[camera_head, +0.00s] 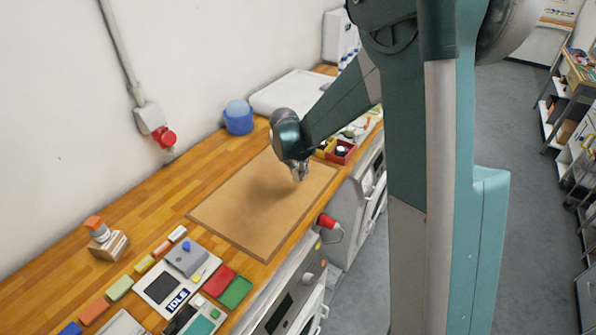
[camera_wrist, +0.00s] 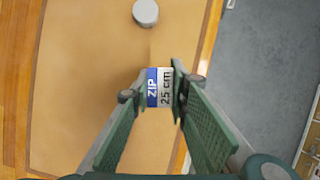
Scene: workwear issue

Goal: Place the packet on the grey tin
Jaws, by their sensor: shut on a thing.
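My gripper (camera_wrist: 155,88) is shut on the packet (camera_wrist: 159,88), a small white and blue piece marked "ZIP 25 cm", seen between the fingertips in the wrist view. The grey tin (camera_wrist: 146,12) is a small round shape with a pale top. It stands on the tan board, at the top of the wrist view, apart from the packet and ahead of the fingertips. In the head view my gripper (camera_head: 299,172) is over the right part of the board. I cannot make out the tin or the packet clearly there.
The tan board (camera_head: 235,215) is otherwise bare. Red and yellow bins (camera_head: 342,152) stand beyond its far right end, with a blue container (camera_head: 238,117) behind it. Several coloured blocks, a grey device (camera_head: 187,258) and red and green cloths (camera_head: 236,292) lie at the near left.

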